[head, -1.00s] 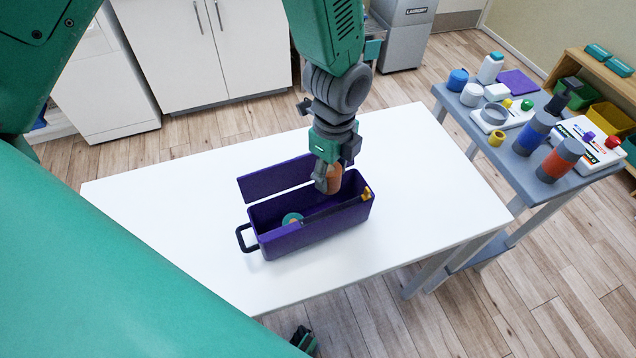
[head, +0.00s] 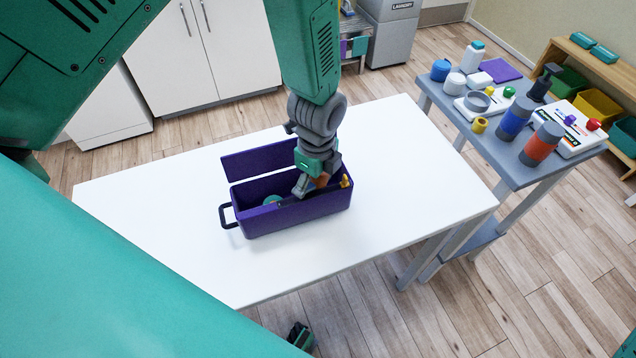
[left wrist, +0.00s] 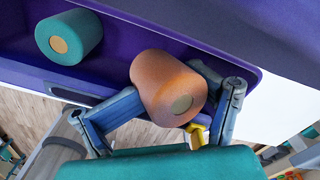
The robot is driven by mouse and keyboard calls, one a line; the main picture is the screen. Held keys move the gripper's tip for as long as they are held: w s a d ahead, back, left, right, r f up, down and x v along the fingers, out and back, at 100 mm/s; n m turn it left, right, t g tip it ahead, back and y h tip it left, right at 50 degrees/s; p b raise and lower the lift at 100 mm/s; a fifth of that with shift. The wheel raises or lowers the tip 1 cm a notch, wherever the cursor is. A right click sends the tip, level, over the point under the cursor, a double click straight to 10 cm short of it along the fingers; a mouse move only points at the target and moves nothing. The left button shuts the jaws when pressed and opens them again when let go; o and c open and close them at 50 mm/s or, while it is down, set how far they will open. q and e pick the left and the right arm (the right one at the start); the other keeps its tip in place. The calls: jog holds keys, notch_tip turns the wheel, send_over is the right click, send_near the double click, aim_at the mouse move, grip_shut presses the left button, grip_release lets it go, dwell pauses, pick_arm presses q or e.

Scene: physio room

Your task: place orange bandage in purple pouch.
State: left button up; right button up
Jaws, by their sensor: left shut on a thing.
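The purple pouch (head: 295,215) lies open on the white table, its lid raised along the far side. It also shows in the left wrist view (left wrist: 205,25). My left gripper (head: 312,187) is shut on the orange bandage (head: 322,181), a roll held at the right part of the pouch opening. The bandage is partly hidden by the gripper in the head view. In the left wrist view the roll (left wrist: 168,88) sits between the two fingers. I cannot tell whether it touches the pouch floor.
A teal roll (head: 272,200) lies inside the pouch at the left. The white table (head: 410,190) is otherwise clear. A grey side table (head: 490,145) with bottles and other items stands at right.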

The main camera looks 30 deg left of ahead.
pick_arm(q)
jog(key=shift+d, duration=0.45)
jog(key=r, duration=1.1)
jog(key=shift+w+a+r, duration=0.2)
jog(key=shift+w+r, duration=0.05)
jog(key=shift+d+r, duration=0.1)
jog(key=shift+r, duration=0.1)
jog(key=shift+d, duration=0.1)
jog(key=shift+s, duration=0.1)
